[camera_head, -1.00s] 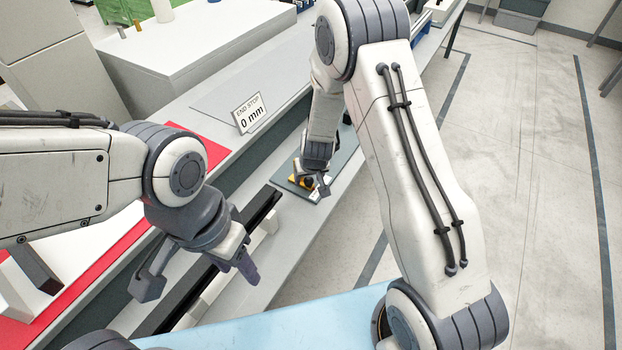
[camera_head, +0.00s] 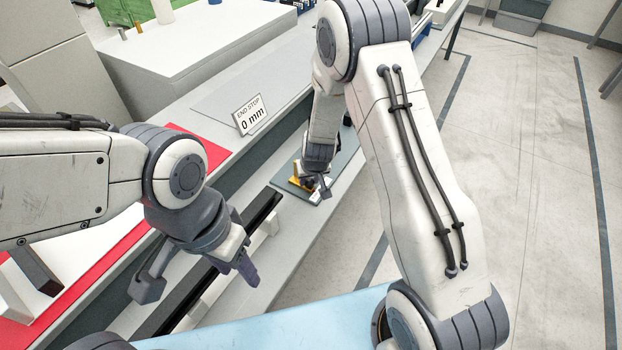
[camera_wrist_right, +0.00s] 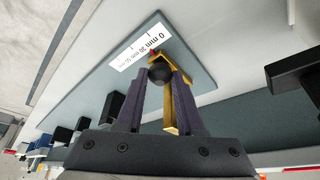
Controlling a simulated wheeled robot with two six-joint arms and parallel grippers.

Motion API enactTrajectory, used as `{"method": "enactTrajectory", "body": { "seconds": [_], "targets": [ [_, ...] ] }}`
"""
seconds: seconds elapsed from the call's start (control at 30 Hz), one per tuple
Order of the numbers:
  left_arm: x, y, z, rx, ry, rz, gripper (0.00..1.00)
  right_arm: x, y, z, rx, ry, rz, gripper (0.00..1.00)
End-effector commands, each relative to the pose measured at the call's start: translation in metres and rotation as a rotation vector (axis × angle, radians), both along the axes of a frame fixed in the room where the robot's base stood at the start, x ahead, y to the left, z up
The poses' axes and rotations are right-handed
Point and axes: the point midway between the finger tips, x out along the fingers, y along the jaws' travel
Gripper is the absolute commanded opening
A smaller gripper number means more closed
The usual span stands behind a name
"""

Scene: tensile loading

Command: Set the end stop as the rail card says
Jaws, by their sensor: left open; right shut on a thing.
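The rail card (camera_head: 251,114) stands on the bench and reads "END STOP 0 mm". The yellow end stop (camera_head: 295,181) sits on a grey-green plate (camera_head: 346,152) at the bench's front edge. In the right wrist view the end stop (camera_wrist_right: 183,108) has a black knob (camera_wrist_right: 159,72) and a red mark (camera_wrist_right: 152,53) close to the "0 mm" end of a white scale (camera_wrist_right: 138,48). My right gripper (camera_head: 318,190) is shut on the black knob; its fingers (camera_wrist_right: 159,80) flank it. My left gripper (camera_head: 197,277) is open and empty, above the black rail.
A long black bar (camera_head: 262,208) on white supports runs along the bench beside the plate. A white block-like table (camera_head: 180,55) stands behind, with a red mat (camera_head: 203,146) on the bench. Open floor lies to the right.

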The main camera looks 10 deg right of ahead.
Motion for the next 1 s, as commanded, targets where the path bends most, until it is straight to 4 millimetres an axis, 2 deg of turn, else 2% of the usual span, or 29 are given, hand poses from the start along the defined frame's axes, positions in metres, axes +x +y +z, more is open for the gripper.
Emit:
{"method": "enactTrajectory", "body": {
  "seconds": [0.83, 1.0],
  "targets": [
    [0.000, 0.000, 0.000, 0.000, 0.000, 0.000, 0.50, -0.001, 0.000, 0.000, 0.000, 0.001, -0.001, 0.00],
    [0.000, 0.000, 0.005, 0.000, 0.000, 0.000, 0.50, -0.011, 0.012, 0.001, 0.000, 0.004, 0.004, 0.00]
  ]
}}
